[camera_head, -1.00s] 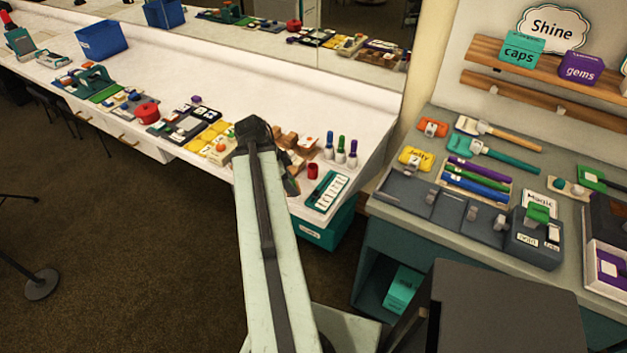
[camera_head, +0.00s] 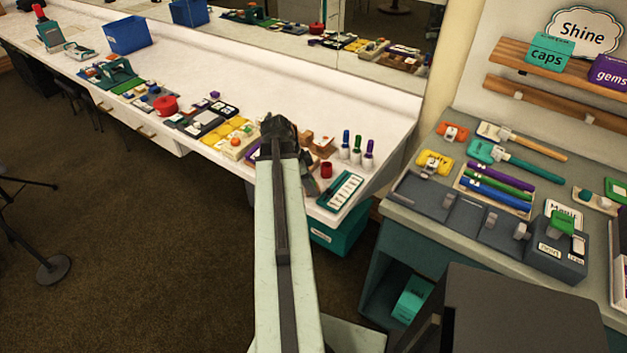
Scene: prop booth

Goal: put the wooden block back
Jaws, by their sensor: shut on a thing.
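My gripper (camera_head: 310,172) is at the far end of my pale arm, over the near edge of the white counter (camera_head: 280,90). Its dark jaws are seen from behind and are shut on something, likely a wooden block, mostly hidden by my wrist. Light brown wooden pieces (camera_head: 322,146) lie on the counter just beyond and right of the gripper. I cannot tell whether the jaws touch them or the counter.
Right of the gripper stand a red cup (camera_head: 326,170), several small bottles (camera_head: 357,150) and a teal tray (camera_head: 340,190). Yellow trays (camera_head: 222,135) lie to the left. A teal bin (camera_head: 340,232) is below the counter. The counter's back strip is clear.

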